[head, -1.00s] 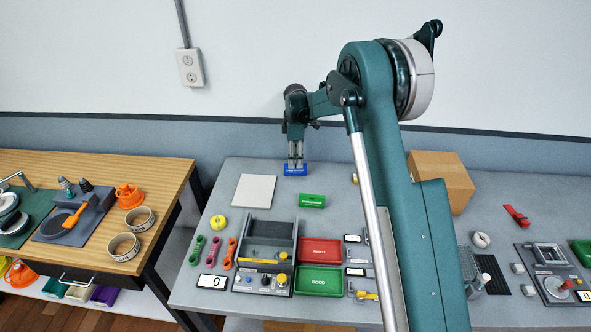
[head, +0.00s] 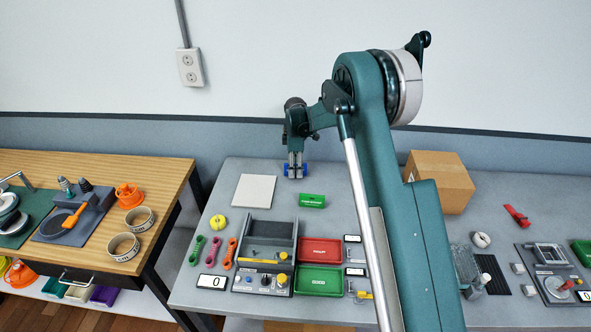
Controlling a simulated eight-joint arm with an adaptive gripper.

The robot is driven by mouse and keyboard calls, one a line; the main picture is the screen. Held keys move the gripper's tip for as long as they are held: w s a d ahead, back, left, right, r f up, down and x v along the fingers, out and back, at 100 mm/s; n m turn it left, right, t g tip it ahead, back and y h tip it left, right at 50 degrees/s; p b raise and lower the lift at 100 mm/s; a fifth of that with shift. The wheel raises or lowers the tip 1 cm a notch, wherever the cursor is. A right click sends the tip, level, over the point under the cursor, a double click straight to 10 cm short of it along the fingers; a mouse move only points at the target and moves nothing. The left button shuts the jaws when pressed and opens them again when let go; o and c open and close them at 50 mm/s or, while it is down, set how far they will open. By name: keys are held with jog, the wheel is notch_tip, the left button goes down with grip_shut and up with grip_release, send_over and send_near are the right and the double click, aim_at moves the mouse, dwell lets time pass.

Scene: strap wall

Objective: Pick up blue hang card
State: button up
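The blue hang card (head: 306,170) is at the back of the grey table, below my wrist. Its middle is hidden behind my gripper, and only its two ends show, one on each side. My gripper (head: 295,175) points down, with its fingertips at the card. The fingers look close together. I cannot tell whether they grip the card or only stand around it or in front of it.
A green card (head: 312,201) lies in front and to the right. A pale square plate (head: 254,190) lies to the left. A grey bin (head: 270,238), a red tray (head: 321,251) and a green tray (head: 319,281) stand nearer. A cardboard box (head: 440,182) stands at right.

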dwell(0.5)
jog(key=c, duration=0.7)
jog(key=shift+r, duration=0.1)
jog(key=shift+r, duration=4.95)
